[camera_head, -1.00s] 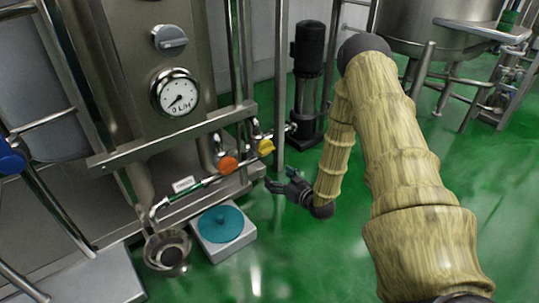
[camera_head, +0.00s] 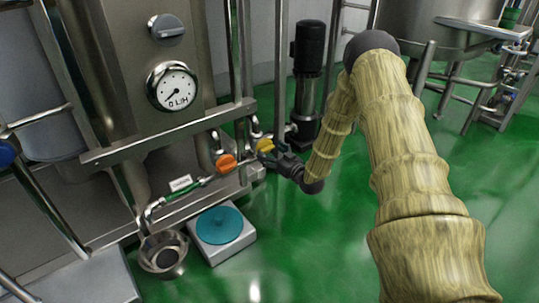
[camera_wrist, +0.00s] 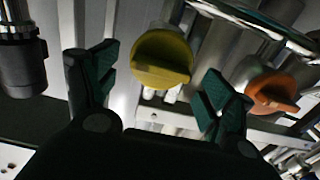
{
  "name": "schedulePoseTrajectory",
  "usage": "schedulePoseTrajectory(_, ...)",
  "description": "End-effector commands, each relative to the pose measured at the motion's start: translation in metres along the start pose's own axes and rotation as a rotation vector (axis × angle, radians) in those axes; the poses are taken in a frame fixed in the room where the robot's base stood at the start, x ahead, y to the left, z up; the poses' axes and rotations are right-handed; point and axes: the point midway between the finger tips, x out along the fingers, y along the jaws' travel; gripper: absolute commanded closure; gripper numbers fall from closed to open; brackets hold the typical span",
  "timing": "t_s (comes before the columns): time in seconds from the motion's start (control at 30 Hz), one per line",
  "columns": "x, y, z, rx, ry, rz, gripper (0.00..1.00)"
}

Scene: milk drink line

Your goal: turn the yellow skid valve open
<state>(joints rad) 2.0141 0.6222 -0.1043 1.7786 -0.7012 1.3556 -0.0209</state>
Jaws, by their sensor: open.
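The yellow skid valve (camera_head: 265,146) is a round knob on the pipework at the skid's lower right. In the wrist view the yellow valve (camera_wrist: 162,58) shows a raised grip bar across its face, lying roughly level in that picture. My gripper (camera_head: 270,156) is right at the valve in the head view and partly covers it. In the wrist view my gripper (camera_wrist: 160,88) is open, with one finger on each side of the valve and the knob a little beyond the fingertips. I cannot tell whether either finger touches it.
An orange valve (camera_head: 226,162) sits just left of the yellow one and is close to my right-hand finger in the wrist view (camera_wrist: 273,92). A black pump (camera_head: 308,80) stands behind. A scale with a teal top (camera_head: 221,225) and a steel funnel (camera_head: 163,254) are below.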

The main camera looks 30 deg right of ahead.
Motion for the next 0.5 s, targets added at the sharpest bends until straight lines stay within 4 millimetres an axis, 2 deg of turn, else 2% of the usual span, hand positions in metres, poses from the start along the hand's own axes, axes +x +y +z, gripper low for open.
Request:
schedulePoseTrajectory(0.2, 0.013, -0.0003, 0.0002, -0.001, 0.0, -0.001, 0.18)
schedulePoseTrajectory(0.5, 0.0138, 0.0, -0.0003, -0.001, -0.001, 0.0, 0.2)
